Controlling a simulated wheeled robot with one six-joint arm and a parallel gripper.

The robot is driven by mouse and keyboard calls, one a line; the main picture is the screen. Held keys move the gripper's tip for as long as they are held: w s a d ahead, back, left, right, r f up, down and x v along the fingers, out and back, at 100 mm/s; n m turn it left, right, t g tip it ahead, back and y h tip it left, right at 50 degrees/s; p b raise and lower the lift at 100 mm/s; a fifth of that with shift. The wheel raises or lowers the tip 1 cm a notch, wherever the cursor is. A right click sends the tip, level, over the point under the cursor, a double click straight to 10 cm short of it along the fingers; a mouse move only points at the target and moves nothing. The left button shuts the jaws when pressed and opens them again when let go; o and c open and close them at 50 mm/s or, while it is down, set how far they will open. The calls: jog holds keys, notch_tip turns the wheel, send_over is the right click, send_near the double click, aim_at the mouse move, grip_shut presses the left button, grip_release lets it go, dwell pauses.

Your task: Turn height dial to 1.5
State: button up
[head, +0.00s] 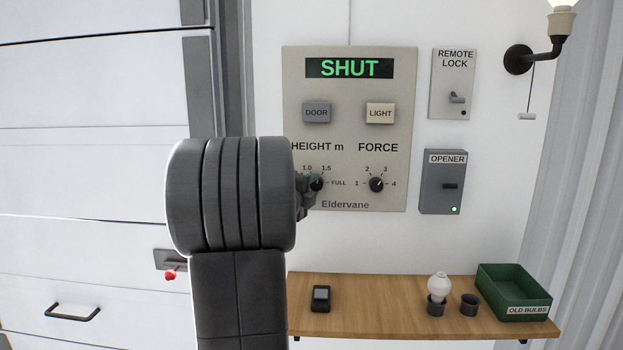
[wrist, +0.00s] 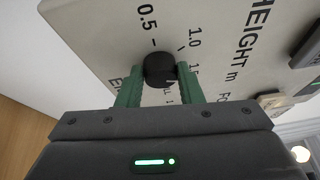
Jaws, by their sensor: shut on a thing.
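The height dial (head: 317,183) is a small black knob under the label "HEIGHT m" on the beige Eldervane panel (head: 347,80). The marks 1.0, 1.5 and FULL show around it in the head view. In the wrist view the knob (wrist: 160,66) sits between the two green fingers of my gripper (wrist: 161,77), which is shut on it. The marks 0.5, 1.0 and part of 1.5 show beside it there. I cannot tell which mark the dial points at. My arm hides the dial's left side in the head view. The panel display (head: 349,68) reads SHUT.
The force dial (head: 376,184) is close to the right. The DOOR button (head: 316,113) and LIGHT button (head: 380,113) are above. The opener box (head: 443,181) and remote lock (head: 453,84) are further right. A wooden shelf (head: 385,316) below holds a green bin (head: 514,290) and small items.

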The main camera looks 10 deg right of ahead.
jog(key=shift+r+m+g+y+p, duration=0.2)
jog(key=shift+m+g+y+p, duration=0.15)
jog(key=shift+m+p, duration=0.7)
jog(key=o, duration=1)
jog(key=shift+d+f, duration=0.1)
jog(key=b+v, duration=0.1)
jog(key=v, duration=1.2)
jog(key=shift+s+a, duration=0.25)
jog(key=shift+a, duration=0.05)
